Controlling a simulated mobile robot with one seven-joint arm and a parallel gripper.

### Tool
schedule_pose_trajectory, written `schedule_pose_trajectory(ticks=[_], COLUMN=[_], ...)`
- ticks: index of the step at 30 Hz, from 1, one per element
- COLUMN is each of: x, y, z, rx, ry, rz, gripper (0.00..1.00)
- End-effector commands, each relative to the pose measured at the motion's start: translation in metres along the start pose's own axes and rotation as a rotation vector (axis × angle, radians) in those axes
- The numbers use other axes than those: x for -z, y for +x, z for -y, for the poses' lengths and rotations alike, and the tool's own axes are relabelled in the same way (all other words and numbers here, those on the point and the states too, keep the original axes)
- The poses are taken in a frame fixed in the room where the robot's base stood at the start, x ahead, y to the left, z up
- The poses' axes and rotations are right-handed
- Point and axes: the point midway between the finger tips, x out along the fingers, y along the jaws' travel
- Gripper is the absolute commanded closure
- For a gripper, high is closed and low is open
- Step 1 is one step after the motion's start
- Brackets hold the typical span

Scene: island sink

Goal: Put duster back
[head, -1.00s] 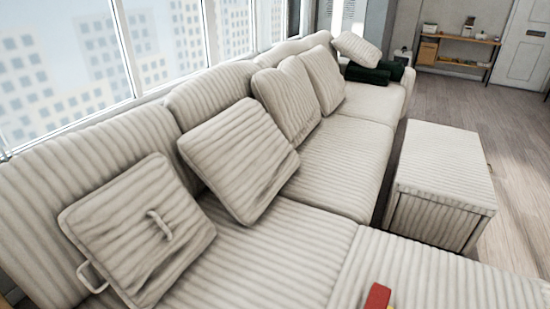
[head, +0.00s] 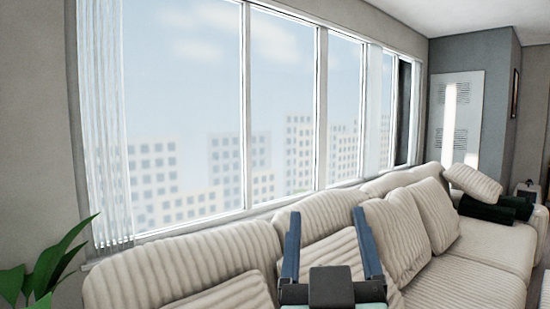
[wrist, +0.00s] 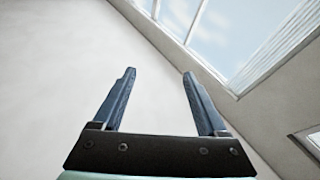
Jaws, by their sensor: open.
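No duster can be made out in the current views. My gripper (head: 325,218) is in the lower middle of the head view, raised in front of the sofa. Its two blue fingers are spread apart with nothing between them. The wrist view also shows my gripper (wrist: 158,75) open and empty, pointing toward a plain pale surface and a window. The striped cream sofa (head: 467,278) runs along the window wall.
Striped cushions (head: 335,250) lean on the sofa back, partly behind my gripper. Dark green rolled items (head: 487,209) lie at the sofa's far end. A plant (head: 45,265) stands at lower left. Tall windows (head: 285,110) line the wall. The space above the sofa is clear.

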Motion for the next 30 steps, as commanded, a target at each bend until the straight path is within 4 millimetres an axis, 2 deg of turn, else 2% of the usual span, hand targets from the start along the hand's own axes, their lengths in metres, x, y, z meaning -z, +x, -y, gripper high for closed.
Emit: schedule_pose_trajectory(ticks=[1, 3, 6, 9, 12, 20, 23, 26, 30], x=[0.042, 0.086, 0.132, 0.157, 0.166, 0.166, 0.172, 0.186, 0.218], y=[-0.007, -0.020, -0.038, -0.051, -0.057, -0.056, -0.054, -0.048, -0.036], z=[0.009, 0.017, 0.023, 0.025, 0.026, 0.026, 0.025, 0.023, 0.018], rx=[0.017, 0.034, 0.056, 0.070, 0.075, 0.075, 0.075, 0.075, 0.075], ry=[0.042, 0.094, 0.154, 0.191, 0.206, 0.205, 0.205, 0.204, 0.204], rz=[-0.109, -0.233, -0.363, -0.438, -0.467, -0.466, -0.465, -0.465, -0.464], gripper=[0.25, 0.25, 0.25, 0.25, 0.25, 0.25, 0.25, 0.25, 0.25])
